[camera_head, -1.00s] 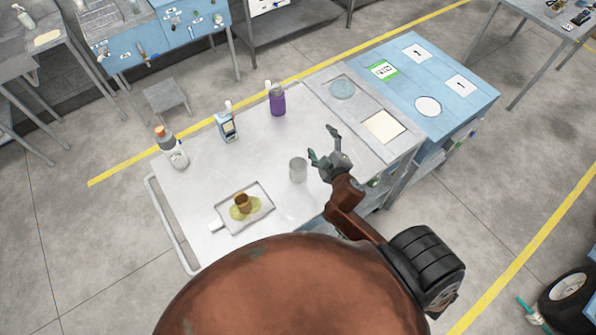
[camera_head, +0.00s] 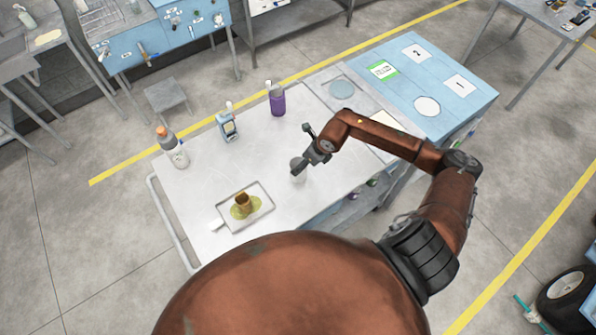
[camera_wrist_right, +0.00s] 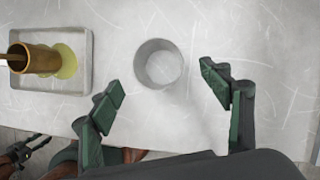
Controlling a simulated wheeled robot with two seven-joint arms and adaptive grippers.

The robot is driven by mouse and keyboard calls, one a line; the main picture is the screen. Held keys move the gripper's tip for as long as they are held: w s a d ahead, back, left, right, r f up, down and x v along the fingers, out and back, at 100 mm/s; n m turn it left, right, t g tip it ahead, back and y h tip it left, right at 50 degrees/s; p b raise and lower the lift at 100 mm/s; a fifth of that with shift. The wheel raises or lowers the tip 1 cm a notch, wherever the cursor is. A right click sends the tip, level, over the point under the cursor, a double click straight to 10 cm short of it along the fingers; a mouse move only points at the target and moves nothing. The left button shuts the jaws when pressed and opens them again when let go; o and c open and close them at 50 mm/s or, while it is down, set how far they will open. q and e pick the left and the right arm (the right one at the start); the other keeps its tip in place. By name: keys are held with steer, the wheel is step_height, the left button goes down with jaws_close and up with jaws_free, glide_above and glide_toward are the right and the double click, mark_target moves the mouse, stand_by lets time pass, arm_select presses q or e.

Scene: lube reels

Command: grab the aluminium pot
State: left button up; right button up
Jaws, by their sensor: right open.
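The aluminium pot is a plain grey cylinder (camera_head: 297,165) standing on the cart's metal top; my right gripper partly covers it in the head view. In the right wrist view the pot (camera_wrist_right: 158,64) is seen from above, empty and upright, just beyond the open fingers. My right gripper (camera_head: 304,150) is by the pot; its green-padded fingers (camera_wrist_right: 161,82) are spread, with nothing between them. Whether a finger touches the pot I cannot tell. What looks like my left gripper (camera_wrist_right: 22,152) shows small and dark at the lower left of the wrist view, its jaws unclear.
Left of the pot lies a tray (camera_head: 264,190) with a brown cup (camera_head: 243,203) in a yellow-green puddle. A purple bottle (camera_head: 277,101), a blue-and-white container (camera_head: 228,126) and a white bottle (camera_head: 176,153) stand further back. The cart top between them is clear.

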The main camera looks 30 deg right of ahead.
steer(key=p+x, duration=0.2)
steer(key=x, duration=0.5)
steer(key=shift+s, duration=0.15)
steer(key=shift+f, duration=0.3)
steer(key=shift+c, duration=0.3)
steer(key=c, duration=1.2)
steer(key=shift+c, duration=0.2)
